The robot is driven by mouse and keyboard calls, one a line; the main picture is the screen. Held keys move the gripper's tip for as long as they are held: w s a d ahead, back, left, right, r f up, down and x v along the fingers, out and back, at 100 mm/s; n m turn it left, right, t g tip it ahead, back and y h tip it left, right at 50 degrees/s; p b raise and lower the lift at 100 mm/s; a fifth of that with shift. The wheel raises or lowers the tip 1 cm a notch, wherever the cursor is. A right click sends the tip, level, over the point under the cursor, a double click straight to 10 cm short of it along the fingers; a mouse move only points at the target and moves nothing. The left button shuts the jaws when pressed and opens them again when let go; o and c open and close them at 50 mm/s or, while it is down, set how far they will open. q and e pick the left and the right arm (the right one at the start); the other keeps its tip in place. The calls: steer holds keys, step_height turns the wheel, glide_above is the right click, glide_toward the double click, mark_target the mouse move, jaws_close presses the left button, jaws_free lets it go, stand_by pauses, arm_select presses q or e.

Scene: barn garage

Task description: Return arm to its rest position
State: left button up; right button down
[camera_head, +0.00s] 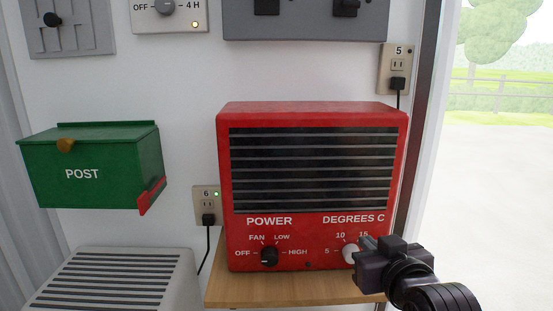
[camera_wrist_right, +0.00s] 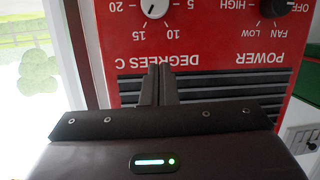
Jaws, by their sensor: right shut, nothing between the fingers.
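My right gripper (camera_head: 364,262) is in the lower right of the head view, in front of the red heater's (camera_head: 223,190) lower right corner. In the wrist view its two fingers (camera_wrist_right: 157,72) are shut together and empty, with the heater's front panel behind them. The white DEGREES C knob (camera_head: 350,252) is just left of the gripper and partly covered by it. In the upside-down wrist view this knob (camera_wrist_right: 153,6) shows whole enough to see its mark between 10 and 15, apart from the fingers. My left gripper is not in view.
The heater stands on a wooden shelf (camera_head: 285,290). A black POWER knob (camera_head: 269,257) is on its lower left. A green POST box (camera_head: 100,172) is on the left wall, outlet 6 (camera_head: 207,194) beside the heater and outlet 5 (camera_head: 398,63) above right. Open doorway lies right.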

steer(key=s+d+f+g, duration=0.1)
steer(key=s+f+g, duration=0.3)
steer(key=s+f, duration=0.45)
steer(key=s+d+f+g+h, duration=0.1)
steer(key=s+f+g, duration=0.35)
steer(key=f, duration=0.75)
steer(key=s+d+f+g, duration=0.1)
steer(key=s+f+g, duration=0.2)
steer(key=s+f, duration=0.55)
step_height(320, 180, down, 29)
steer(key=s+g+p, duration=0.1)
steer(key=g+p, duration=0.1)
steer(key=s+d+f, duration=0.1)
steer(key=s+f, duration=0.7)
steer(key=s, duration=0.1)
steer(key=s+d+f, duration=0.2)
steer(key=s+f, duration=0.6)
steer(key=s, duration=0.2)
steer(key=shift+s+d+f+n+g+h+p, duration=0.15)
steer(key=shift+d+f+n+g+h+p, duration=0.1)
steer(key=shift+n+g+h+p, duration=0.15)
steer(key=c, duration=2.1)
jaws_free()
steer(key=shift+c, duration=0.2)
